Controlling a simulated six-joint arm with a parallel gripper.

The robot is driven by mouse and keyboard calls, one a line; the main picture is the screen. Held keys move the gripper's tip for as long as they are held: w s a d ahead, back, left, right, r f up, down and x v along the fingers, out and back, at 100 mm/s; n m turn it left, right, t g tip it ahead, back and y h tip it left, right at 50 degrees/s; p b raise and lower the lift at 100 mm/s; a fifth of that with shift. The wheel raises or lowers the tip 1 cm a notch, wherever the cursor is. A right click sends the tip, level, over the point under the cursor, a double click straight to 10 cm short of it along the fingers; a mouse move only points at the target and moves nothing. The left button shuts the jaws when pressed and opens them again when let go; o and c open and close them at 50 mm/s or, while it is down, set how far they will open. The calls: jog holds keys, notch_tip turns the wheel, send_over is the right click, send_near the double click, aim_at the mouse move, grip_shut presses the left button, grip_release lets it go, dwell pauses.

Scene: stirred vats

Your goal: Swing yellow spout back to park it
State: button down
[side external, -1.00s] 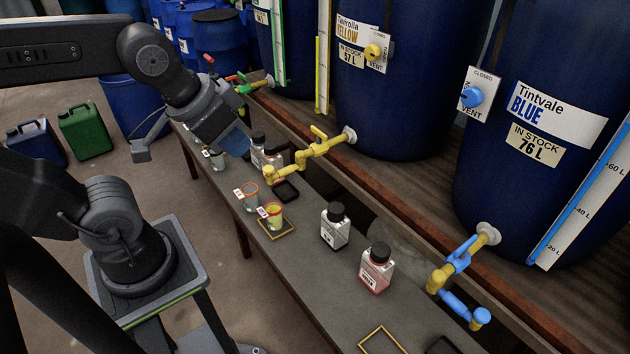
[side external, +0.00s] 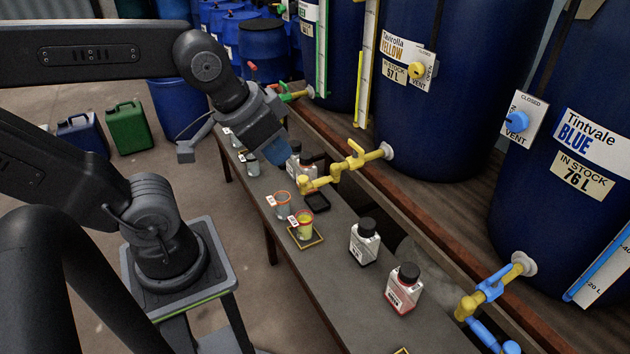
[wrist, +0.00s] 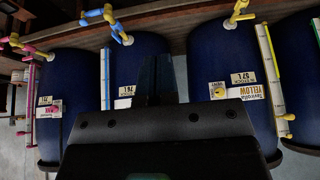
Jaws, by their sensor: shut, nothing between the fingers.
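The yellow spout (side external: 335,176) reaches out from the yellow vat (side external: 415,100) over the bench, with its outlet end near a small dark tray (side external: 317,203). Its lever stands up near the vat end. Part of the spout also shows upside down at the top of the wrist view (wrist: 240,14). My gripper (side external: 272,152) is shut and empty, pointing down above the bench, left of and apart from the spout's outlet end. In the wrist view my fingers (wrist: 158,78) show dark against the vats.
A cup with yellow contents (side external: 305,226) stands on a yellow-framed square, with another cup (side external: 282,207) behind it. Bottles stand nearby, including a black-capped one (side external: 364,243) and a red-labelled one (side external: 403,290). The blue spout (side external: 490,290) is at right.

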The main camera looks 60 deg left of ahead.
aim_at(318, 184)
dwell(0.3)
